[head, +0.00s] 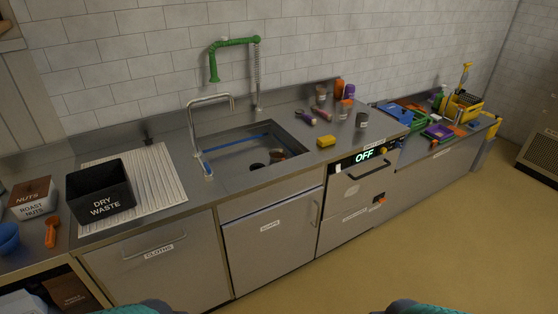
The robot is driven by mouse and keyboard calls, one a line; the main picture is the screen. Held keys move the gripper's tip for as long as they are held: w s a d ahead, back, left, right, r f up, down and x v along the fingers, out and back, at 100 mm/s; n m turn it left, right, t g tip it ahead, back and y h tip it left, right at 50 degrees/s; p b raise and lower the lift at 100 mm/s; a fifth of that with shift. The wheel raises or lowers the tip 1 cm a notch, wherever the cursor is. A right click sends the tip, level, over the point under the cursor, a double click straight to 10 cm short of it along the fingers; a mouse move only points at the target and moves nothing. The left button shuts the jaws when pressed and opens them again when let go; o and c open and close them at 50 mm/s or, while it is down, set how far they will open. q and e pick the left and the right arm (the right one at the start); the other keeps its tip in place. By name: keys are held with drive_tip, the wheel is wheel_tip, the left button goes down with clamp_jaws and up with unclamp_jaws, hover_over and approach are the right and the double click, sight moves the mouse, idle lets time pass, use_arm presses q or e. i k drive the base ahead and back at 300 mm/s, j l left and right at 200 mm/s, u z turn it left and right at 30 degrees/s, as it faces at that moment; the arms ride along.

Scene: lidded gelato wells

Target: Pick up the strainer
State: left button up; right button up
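I cannot make out a strainer for certain. In the sink basin (240,163) lie a small dark round item (257,167) and a brownish round item (277,155), both too small to identify. Neither of my grippers shows in the head view. Only two teal rounded parts, which seem to be mine, show at the bottom edge.
A black dry waste bin (99,195) stands on the ribbed drainboard (155,180) left of the sink. A yellow sponge (326,141), small jars and bottles sit on the right counter. Colourful cleaning gear (440,120) fills the far right. The floor (400,240) in front is clear.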

sight(277, 155)
drive_tip(key=u, duration=1.25)
drive_tip(key=z, duration=1.25)
drive_tip(key=u, duration=0.3)
drive_tip(key=i+l+u, duration=0.2)
drive_tip(key=i+u, duration=0.2)
drive_tip(key=i+l+u, duration=0.45)
drive_tip(key=i, duration=0.15)
drive_tip(key=i+l, duration=0.8)
drive_tip(key=i+j+u, duration=0.05)
